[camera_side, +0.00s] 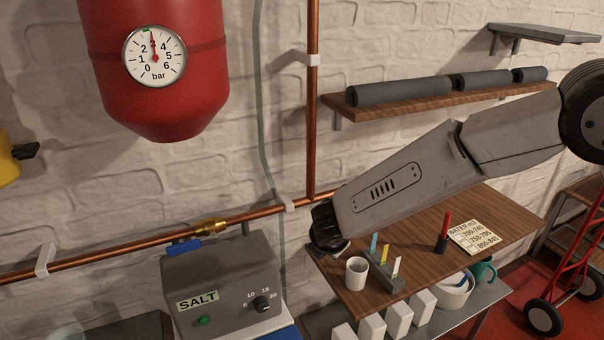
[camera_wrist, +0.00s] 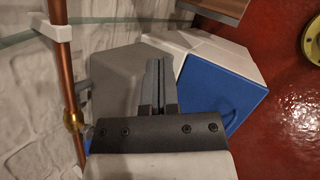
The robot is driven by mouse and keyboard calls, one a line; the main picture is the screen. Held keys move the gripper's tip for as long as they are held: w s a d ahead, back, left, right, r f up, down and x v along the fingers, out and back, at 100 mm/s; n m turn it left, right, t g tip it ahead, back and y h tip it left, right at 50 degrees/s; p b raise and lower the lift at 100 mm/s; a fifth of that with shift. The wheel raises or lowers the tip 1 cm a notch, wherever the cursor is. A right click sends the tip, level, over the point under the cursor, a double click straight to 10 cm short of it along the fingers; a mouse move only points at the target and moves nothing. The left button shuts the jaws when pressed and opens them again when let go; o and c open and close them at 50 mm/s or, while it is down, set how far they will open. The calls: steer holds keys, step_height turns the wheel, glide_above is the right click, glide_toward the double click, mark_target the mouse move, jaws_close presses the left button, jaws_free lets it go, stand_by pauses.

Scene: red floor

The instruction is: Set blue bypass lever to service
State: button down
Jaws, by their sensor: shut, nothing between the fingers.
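The blue lever (camera_side: 183,247) shows in the side view, just left of and below a brass valve (camera_side: 211,227) on the copper pipe (camera_side: 110,256). It lies roughly along the pipe. My gripper (camera_wrist: 158,68) shows in the wrist view with its two dark fingers together and nothing between them. The fingers point over the grey unit (camera_wrist: 112,68). A brass fitting (camera_wrist: 72,122) on the pipe is left of my gripper there. In the side view my arm ends right of the lever, and the fingers cannot be made out.
The grey SALT unit (camera_side: 218,285) stands below the valve, close to the pipe. A wooden table (camera_side: 350,293) at the right holds a white cup (camera_side: 356,273) and a rack of strips (camera_side: 388,282). A red tank (camera_side: 160,95) hangs above. A vertical copper pipe (camera_side: 313,120) runs nearby.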

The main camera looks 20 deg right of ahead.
steer(key=w+a+n+t, duration=0.35)
steer(key=a+n, duration=0.45)
steer(key=a, duration=0.6)
steer(key=n+t+y, duration=0.3)
steer(key=n+t, duration=0.2)
steer(key=n, duration=0.1)
glide_toward(193, 244)
step_height(193, 244, down, 2)
steer(key=s+a, duration=0.2)
steer(key=shift+w+f+g, duration=0.1)
steer(key=shift+w+g, duration=0.05)
steer(key=shift+g, duration=0.1)
steer(key=shift+w+f, duration=0.1)
steer(key=shift+w, duration=0.05)
steer(key=shift+x, duration=4.75)
steer(key=shift+w+a, duration=0.1)
steer(key=shift+a, duration=0.05)
